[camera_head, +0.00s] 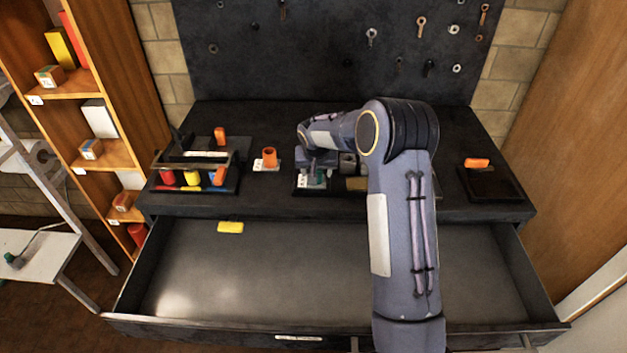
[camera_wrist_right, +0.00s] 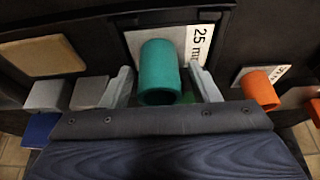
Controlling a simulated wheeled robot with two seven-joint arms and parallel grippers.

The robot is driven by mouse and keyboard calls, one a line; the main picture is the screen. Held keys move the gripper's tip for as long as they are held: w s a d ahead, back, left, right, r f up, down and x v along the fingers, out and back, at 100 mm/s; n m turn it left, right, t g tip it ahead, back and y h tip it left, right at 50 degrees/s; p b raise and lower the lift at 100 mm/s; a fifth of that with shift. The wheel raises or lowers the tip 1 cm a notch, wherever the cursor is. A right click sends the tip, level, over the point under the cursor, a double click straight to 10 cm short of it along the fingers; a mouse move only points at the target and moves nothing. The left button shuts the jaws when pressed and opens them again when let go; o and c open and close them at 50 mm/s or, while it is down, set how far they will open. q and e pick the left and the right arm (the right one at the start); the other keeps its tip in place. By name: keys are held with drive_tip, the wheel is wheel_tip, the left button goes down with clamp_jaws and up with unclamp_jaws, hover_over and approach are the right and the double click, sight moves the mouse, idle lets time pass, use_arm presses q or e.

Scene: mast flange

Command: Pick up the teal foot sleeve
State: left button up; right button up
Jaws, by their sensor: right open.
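The teal foot sleeve (camera_wrist_right: 160,70) is a short hollow cylinder in the right wrist view, in front of a white plate marked "25 mm" (camera_wrist_right: 199,45). My right gripper (camera_wrist_right: 159,78) is open, with one grey finger on each side of the sleeve and a narrow gap visible on both sides. In the head view my right gripper (camera_head: 316,165) is over the middle of the black bench top, and the sleeve is mostly hidden there by the gripper. My left gripper is not in view.
An orange sleeve (camera_head: 270,157) stands on a white plate left of the gripper. A black rack (camera_head: 195,177) with coloured pieces is further left. An orange piece (camera_head: 477,162) lies on a dark block at right. Below, an open drawer (camera_head: 290,270) holds a yellow block (camera_head: 230,227).

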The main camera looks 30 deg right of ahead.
clamp_jaws()
